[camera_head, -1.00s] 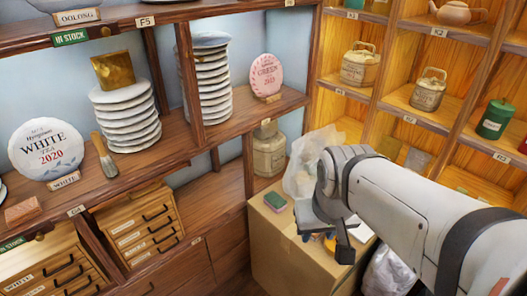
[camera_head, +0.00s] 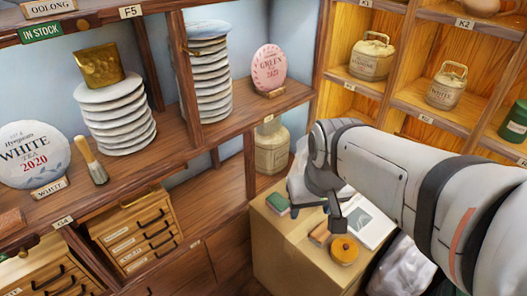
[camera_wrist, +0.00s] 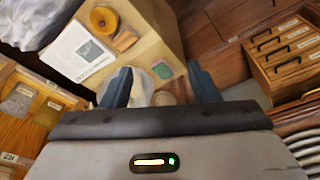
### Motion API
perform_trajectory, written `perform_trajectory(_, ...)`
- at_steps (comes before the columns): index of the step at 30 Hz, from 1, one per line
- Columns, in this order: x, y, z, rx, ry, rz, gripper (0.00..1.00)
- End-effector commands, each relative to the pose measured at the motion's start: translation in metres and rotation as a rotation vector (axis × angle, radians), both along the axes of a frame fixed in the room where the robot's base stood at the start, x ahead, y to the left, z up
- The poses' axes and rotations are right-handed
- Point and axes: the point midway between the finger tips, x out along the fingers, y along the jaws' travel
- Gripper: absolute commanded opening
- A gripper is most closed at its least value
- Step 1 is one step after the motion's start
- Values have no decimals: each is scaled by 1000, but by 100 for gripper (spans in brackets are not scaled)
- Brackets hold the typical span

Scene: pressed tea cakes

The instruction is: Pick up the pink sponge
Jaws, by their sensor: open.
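No plainly pink sponge shows. A small green block (camera_head: 277,203), perhaps a sponge, with a pale pinkish edge, lies on the cardboard-coloured box top (camera_head: 285,250). The block also shows in the wrist view (camera_wrist: 162,71), between the finger lines and beyond the tips. My gripper (camera_head: 318,213) is above the box, to the right of the block in the head view. In the wrist view my gripper (camera_wrist: 160,80) has its fingers wide apart, with nothing held. A reddish-brown block (camera_head: 11,221) at the left shelf edge is partly cut off.
The box top also bears a yellow-orange roll (camera_head: 344,250), a brown block (camera_head: 319,235) and a printed sheet (camera_head: 371,226). A whitish plastic bag (camera_wrist: 142,87) is partly hidden by my gripper. Shelves with stacked white discs (camera_head: 115,115) and canisters (camera_head: 371,57) stand behind.

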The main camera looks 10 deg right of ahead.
Motion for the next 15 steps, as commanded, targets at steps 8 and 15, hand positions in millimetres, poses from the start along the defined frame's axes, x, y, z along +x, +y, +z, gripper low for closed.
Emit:
perform_trajectory(8,89,-3,-28,-24,62,131,78)
perform_trajectory(15,173,-2,-80,-41,114,255,78)
